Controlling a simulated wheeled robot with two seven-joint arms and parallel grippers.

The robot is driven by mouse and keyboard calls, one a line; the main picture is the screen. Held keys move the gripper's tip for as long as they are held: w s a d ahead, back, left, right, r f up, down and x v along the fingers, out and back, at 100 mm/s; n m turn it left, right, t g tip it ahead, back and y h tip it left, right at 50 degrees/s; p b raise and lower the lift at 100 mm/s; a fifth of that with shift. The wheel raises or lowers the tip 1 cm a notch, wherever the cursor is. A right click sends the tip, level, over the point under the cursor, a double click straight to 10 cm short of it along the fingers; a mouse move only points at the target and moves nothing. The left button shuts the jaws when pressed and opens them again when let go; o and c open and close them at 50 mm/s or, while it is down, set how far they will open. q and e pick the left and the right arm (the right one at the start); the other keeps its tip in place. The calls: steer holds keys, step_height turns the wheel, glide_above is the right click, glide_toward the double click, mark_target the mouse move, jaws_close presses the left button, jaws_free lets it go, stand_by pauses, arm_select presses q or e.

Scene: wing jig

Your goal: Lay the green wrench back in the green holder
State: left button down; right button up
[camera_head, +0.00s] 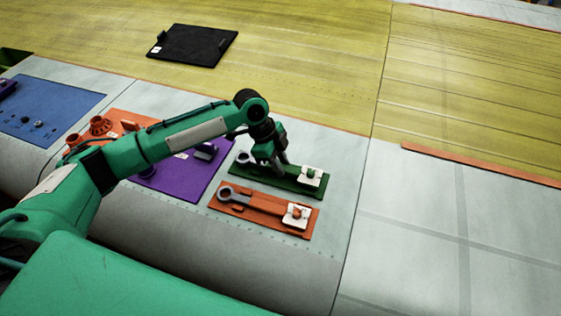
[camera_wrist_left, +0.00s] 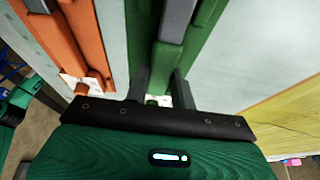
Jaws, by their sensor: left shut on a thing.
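The green wrench (camera_head: 243,157) has a grey ring end, which shows at the left end of the green holder (camera_head: 270,180). Its grey shank also shows in the left wrist view (camera_wrist_left: 177,18), along the green holder (camera_wrist_left: 206,45). My left gripper (camera_head: 281,167) points down over the middle of the holder and is shut on the wrench. Its fingers (camera_wrist_left: 160,82) stand on both sides of a green part in the left wrist view. The gripper hides part of the wrench, and I cannot tell whether the wrench touches the holder. My right gripper is not in view.
An orange holder (camera_head: 265,222) with another wrench (camera_head: 226,192) lies beside the green one, nearer to me. A purple board (camera_head: 180,183), an orange board and a blue board (camera_head: 50,108) are to the left. A black tray (camera_head: 192,45) lies farther back. The grey surface at right is clear.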

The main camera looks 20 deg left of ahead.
arm_select(q)
steer(key=shift+f, duration=0.15)
steer(key=shift+f, duration=0.45)
steer(key=c, duration=1.1)
jaws_free()
steer(key=b+v, duration=0.5)
steer(key=v, duration=0.8)
steer(key=shift+r, duration=0.35)
